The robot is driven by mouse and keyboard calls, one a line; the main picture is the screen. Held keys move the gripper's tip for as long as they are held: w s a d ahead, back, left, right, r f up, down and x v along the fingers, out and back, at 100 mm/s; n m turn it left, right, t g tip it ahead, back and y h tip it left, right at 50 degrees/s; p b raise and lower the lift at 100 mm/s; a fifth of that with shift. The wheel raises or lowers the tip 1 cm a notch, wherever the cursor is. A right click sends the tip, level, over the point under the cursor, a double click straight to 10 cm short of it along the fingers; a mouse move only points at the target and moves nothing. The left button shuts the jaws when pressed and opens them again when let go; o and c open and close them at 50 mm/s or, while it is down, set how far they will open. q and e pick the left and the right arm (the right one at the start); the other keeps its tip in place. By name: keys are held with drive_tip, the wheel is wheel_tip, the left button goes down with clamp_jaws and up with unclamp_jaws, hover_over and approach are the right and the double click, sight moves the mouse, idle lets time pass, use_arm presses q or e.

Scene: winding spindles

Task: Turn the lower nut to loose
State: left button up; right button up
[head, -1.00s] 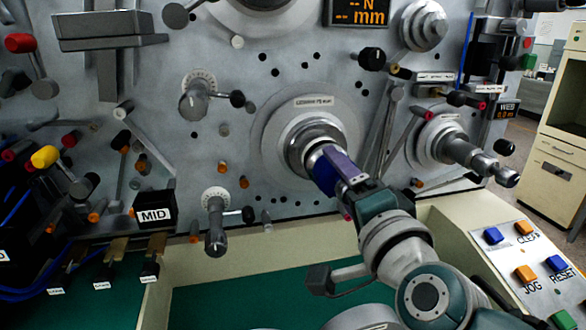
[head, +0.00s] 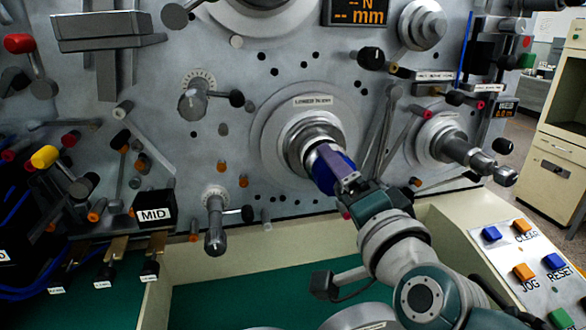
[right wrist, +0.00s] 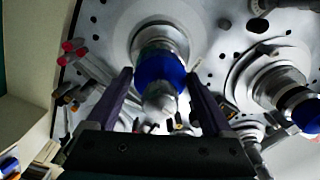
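The lower nut (head: 328,167) is a blue ring on the metal spindle at the middle of the machine panel. It also shows in the right wrist view (right wrist: 160,67), with a pale rounded spindle end in front of it. My right gripper (head: 348,181) reaches it from the lower right. In the right wrist view its two dark purple fingers (right wrist: 160,76) stand on either side of the nut with narrow gaps, so it looks open. In the head view the near finger hides part of the nut. My left gripper is not in view.
Another spindle with a blue ring (right wrist: 300,107) stands at the right in the wrist view. A metal spindle (head: 462,150) sticks out right of my gripper. Levers (head: 385,130) lie between them. A sloped button panel (head: 515,265) is at lower right, and a green surface (head: 230,295) is below.

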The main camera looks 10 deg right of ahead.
drive_tip(key=shift+o, duration=0.9)
drive_tip(key=shift+s, duration=0.15)
drive_tip(key=s, duration=0.9)
drive_tip(key=shift+s+d, duration=0.2)
drive_tip(key=shift+s, duration=0.1)
